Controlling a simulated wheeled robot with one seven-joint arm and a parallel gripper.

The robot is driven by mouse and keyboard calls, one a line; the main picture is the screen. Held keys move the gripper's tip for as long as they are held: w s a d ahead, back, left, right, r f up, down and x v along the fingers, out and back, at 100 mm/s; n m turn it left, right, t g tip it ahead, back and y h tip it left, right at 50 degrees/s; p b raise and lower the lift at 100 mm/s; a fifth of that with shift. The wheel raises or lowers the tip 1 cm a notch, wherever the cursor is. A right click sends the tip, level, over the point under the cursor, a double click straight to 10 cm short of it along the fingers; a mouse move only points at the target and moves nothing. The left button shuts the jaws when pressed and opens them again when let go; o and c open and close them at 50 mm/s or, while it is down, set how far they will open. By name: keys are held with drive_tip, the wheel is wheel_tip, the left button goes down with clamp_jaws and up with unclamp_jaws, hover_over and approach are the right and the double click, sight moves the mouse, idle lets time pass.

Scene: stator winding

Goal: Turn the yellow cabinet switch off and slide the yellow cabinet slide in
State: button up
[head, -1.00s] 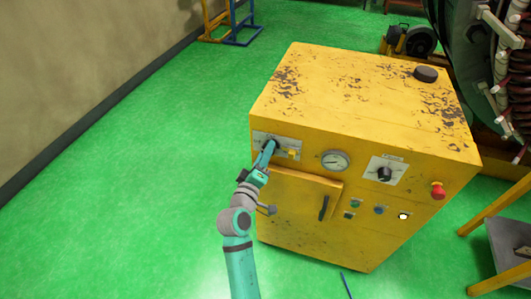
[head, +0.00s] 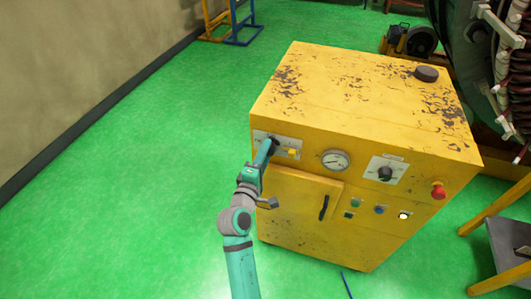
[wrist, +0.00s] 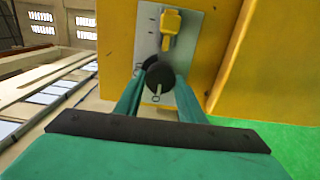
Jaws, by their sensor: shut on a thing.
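The yellow cabinet (head: 350,95) stands on the green floor. A pale plate (head: 262,137) at the upper left of its front carries a dark round knob and a small yellow piece (head: 292,152). In the wrist view the dark knob (wrist: 158,74) has a pale line on its face, and the yellow piece (wrist: 170,25) sits beyond it on the plate (wrist: 148,40). My gripper (head: 272,146) is at this plate, its teal fingers (wrist: 158,88) closed on the dark knob from both sides. The fingers partly hide the knob in the head view.
The cabinet front also has a gauge (head: 335,160), a black dial on a white plate (head: 385,174), a red button (head: 438,190), several small buttons and a door handle (head: 324,207). Open green floor lies to the left. A yellow frame (head: 495,205) stands at right.

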drive_tip(key=shift+f, duration=0.1)
drive_tip(key=o, duration=1.1)
drive_tip(key=shift+c, duration=0.2)
drive_tip(key=v, duration=1.1)
drive_tip(key=shift+w, duration=0.1)
